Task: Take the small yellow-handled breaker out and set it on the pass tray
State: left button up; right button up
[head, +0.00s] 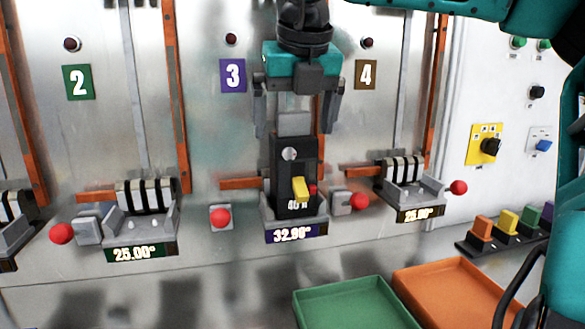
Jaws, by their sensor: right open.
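The breaker with the yellow handle (300,187) is a dark upright block in the station marked 3, above a display reading 32.90°. It has a silver knob, a "40 A" marking and a light grey block at its top. My right gripper (294,130) points down over it, open, with one finger on each side of the grey top. I cannot tell whether the fingers touch it. A green tray (330,292) and an orange tray (425,270) lie empty at the front; no label shows which is the pass tray. My left gripper is not in view.
Station 2's empty cradle (140,228) is left and station 4's empty cradle (415,190) is right, each display reading 25.00°. Red knobs (220,217) stick out beside the cradles. A rack of coloured blocks (508,225) and a switch panel (490,145) are at right.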

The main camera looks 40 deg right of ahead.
aim_at(293, 135)
jog(key=x, duration=0.4)
jog(key=shift+s, duration=0.1)
jog(key=shift+r, duration=0.1)
grip_shut()
dwell(0.7)
